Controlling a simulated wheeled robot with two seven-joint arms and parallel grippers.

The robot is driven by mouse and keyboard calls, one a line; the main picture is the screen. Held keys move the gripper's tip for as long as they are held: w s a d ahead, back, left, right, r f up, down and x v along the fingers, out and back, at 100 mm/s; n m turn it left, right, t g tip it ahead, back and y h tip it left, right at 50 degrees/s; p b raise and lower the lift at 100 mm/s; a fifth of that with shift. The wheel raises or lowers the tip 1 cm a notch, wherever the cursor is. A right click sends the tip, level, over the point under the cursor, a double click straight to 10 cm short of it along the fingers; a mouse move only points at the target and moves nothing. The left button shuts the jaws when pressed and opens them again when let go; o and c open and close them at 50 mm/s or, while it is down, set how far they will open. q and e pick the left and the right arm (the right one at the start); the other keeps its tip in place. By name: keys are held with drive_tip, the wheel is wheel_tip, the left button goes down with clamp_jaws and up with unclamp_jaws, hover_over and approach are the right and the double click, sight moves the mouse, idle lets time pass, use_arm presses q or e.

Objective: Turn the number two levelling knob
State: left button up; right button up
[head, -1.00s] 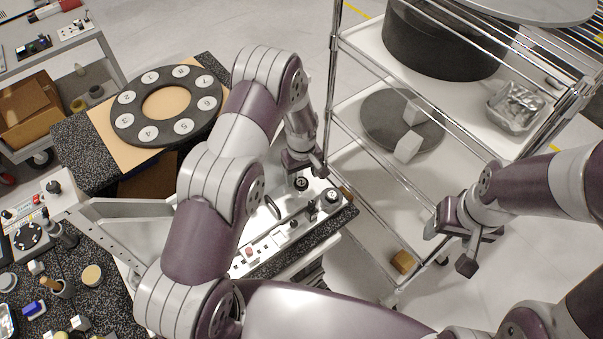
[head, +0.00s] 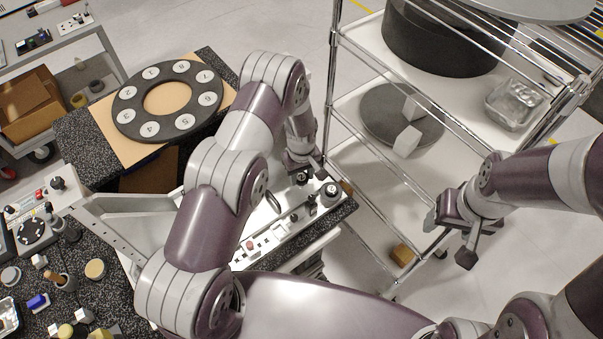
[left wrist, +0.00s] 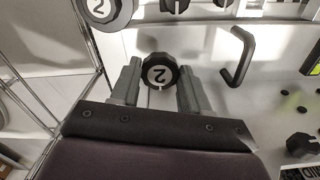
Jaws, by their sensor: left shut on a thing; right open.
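The same knob (head: 301,178) shows just under my left gripper (head: 304,168) in the head view, on a white panel. A larger round knob also marked 2 (left wrist: 104,10) stands apart at the top of the left wrist view; it shows in the head view (head: 331,191) to the right of the held knob. My right gripper (head: 448,240) is open and empty, away from the panel.
The white panel (head: 262,222) carries a black bent handle (left wrist: 238,57) and other small controls. A wire-framed trolley (head: 345,150) stands close to the right of the panel. A numbered ring (head: 125,112) lies on a bench at the left.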

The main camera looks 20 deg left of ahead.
use_arm(q)
drive_tip(key=shift+f+m+b, duration=0.2)
drive_tip(key=shift+m+b, duration=0.8)
drive_tip(key=shift+b, duration=0.25)
drive_tip(key=m+b, duration=0.5)
drive_tip(key=m, duration=0.2)
drive_tip(key=shift+r, duration=0.1)
drive_tip(key=shift+a+r+m+b, duration=0.15)
drive_tip(key=shift+m+b, duration=1)
drive_tip(key=shift+m, duration=0.85)
drive_tip(key=o, duration=1.1)
drive_tip(key=shift+c, duration=0.2)
